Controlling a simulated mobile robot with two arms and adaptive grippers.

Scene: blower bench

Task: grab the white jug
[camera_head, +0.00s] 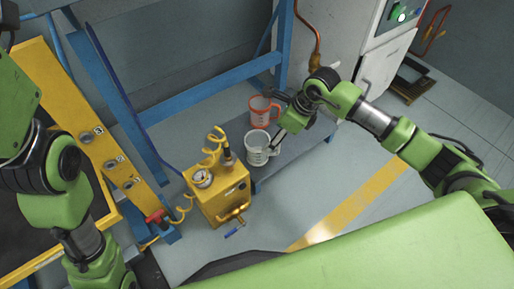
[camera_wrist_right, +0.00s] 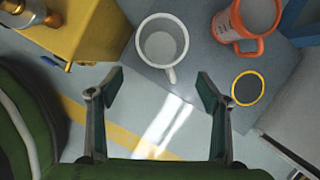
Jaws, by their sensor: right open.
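The white jug (camera_head: 256,151) stands upright on a grey low bench, between the yellow box and the red jug. In the right wrist view the white jug (camera_wrist_right: 162,42) is seen from above, open and apparently empty, its handle pointing toward my gripper. My right gripper (camera_head: 276,143) is beside the jug in the head view. Its two fingers (camera_wrist_right: 160,75) are spread apart in the wrist view, with the jug's handle near the gap between the tips and nothing gripped. My left arm comes in at the left of the head view; its gripper is out of frame.
A red jug (camera_head: 263,111) stands close behind the white jug. A yellow box (camera_head: 218,196) with a gauge and coiled hose stands to its left. A disc with a yellow rim (camera_wrist_right: 248,88) lies right of the gripper gap. Blue frame posts (camera_head: 284,45) rise behind.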

